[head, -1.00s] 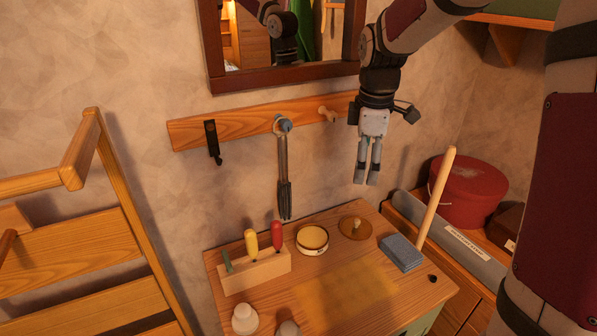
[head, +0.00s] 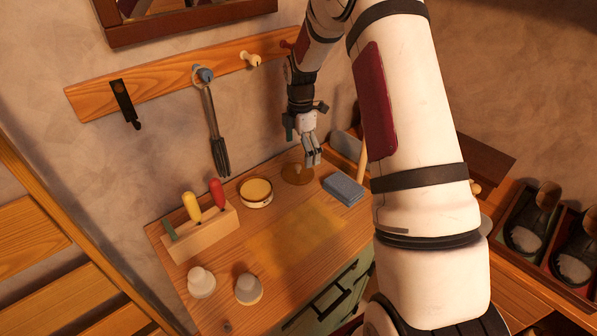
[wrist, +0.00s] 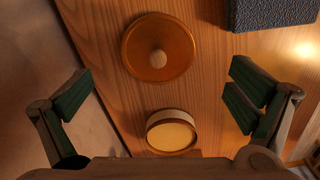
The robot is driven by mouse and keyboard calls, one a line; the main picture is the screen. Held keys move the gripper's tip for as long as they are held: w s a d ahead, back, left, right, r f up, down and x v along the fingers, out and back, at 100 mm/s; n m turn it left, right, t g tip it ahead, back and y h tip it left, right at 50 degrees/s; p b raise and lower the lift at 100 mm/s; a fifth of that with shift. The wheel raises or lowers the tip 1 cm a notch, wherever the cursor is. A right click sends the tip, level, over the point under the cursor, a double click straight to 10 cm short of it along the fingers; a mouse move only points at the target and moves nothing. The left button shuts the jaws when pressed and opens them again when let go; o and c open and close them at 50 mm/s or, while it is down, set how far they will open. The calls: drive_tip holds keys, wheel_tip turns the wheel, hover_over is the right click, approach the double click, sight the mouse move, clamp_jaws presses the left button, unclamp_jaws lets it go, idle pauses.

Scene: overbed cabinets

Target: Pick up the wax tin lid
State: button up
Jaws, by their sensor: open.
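The wax tin lid is an amber, round disc with a small knob in its middle. It lies on the wooden cabinet top, and in the wrist view the lid (wrist: 158,48) shows whole, ahead of and between my fingers. In the head view the lid (head: 296,174) is partly behind my gripper (head: 312,158). The open wax tin (head: 256,191) with pale yellow wax stands left of the lid; it also shows in the wrist view (wrist: 172,132), nearer my palm. My gripper is open and empty above the lid, its fingers (wrist: 158,95) wide apart.
A blue block (head: 344,189) lies just right of the lid. A wooden holder (head: 200,232) with red and yellow handles stands left. Two whitish knobbed items (head: 201,282) (head: 248,288) sit at the front.

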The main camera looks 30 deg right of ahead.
sight(298, 166)
drive_tip(key=shift+w+a+f+p, duration=0.1)
drive_tip(key=shift+a+f+p, duration=0.05)
drive_tip(key=shift+f, duration=0.9)
drive_tip(key=shift+a+f+p, duration=0.1)
drive_tip(key=shift+f+p, duration=0.1)
drive_tip(key=shift+f, duration=0.9)
drive_tip(key=shift+w+a+f+p, duration=0.1)
drive_tip(key=shift+a+f+p, duration=0.05)
drive_tip(key=shift+f, duration=0.9)
drive_tip(key=shift+s, duration=0.1)
drive_tip(key=c, duration=1.5)
drive_tip(key=shift+c, duration=0.2)
